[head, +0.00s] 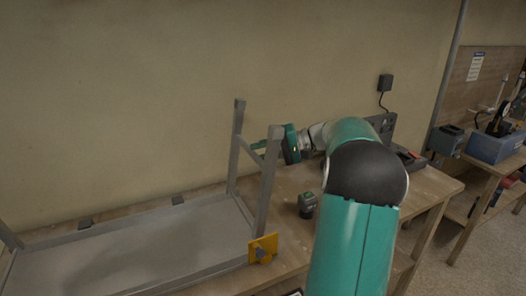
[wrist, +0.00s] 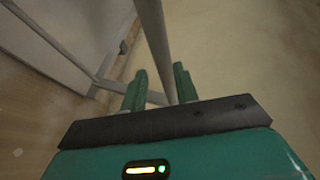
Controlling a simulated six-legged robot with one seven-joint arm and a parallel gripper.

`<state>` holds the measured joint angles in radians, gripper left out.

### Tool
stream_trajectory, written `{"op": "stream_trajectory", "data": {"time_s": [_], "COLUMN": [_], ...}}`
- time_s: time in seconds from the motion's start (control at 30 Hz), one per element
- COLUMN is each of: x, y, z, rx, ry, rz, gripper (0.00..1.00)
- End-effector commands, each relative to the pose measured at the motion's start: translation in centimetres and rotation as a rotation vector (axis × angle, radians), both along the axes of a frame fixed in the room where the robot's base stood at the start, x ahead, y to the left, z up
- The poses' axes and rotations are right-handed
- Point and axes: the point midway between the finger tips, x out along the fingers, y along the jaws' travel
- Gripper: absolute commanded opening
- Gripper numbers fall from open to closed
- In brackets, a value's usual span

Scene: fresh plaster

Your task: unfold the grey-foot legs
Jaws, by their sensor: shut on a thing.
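A grey folding table lies upside down on the wooden bench, its flat underside (head: 150,248) facing up at the left. At its right end a pair of grey legs stands nearly upright: the far leg (head: 236,150) and near leg (head: 267,185), with grey ends and a crossbar (head: 250,152) between them. My gripper (head: 264,143) is at this leg frame, shut on it. In the wrist view, a grey bar (wrist: 154,40) runs between the fingers of my gripper (wrist: 160,88). The exact contact is partly hidden. Part of another leg (head: 9,237) shows at the left edge.
A yellow bracket (head: 263,248) sits at the near leg's base. A dark green-topped object (head: 307,204) stands on the bench to the right. The plaster wall (head: 130,90) rises close behind. Another bench with a blue bin (head: 492,147) is at the far right.

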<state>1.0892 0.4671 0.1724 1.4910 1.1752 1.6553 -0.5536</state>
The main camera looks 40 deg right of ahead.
Motion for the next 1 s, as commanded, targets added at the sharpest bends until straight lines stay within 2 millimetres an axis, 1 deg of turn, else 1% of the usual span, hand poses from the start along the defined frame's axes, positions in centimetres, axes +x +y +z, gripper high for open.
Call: {"op": "stream_trajectory", "data": {"time_s": [0.03,0.2,0.23,0.3,0.63,0.73,0.87,1.0], "x": [-0.1,-0.1,-0.1,-0.1,-0.3,-0.5,-1.4,-3.1], "y": [0.0,0.0,0.0,-0.1,-0.2,-0.6,-1.8,-3.9], "z": [-1.9,-1.9,-1.8,-1.8,-1.7,-1.5,-1.1,-0.3], "rx": [0.005,0.005,0.005,0.005,0.004,0.004,0.003,0.003], "ry": [0.034,0.034,0.034,0.035,0.033,0.032,0.031,0.029], "rz": [0.002,0.002,0.002,0.003,0.003,0.001,-0.002,-0.002], "gripper": [0.00,0.00,0.28,0.40,0.40,0.40,0.40,0.40]}}
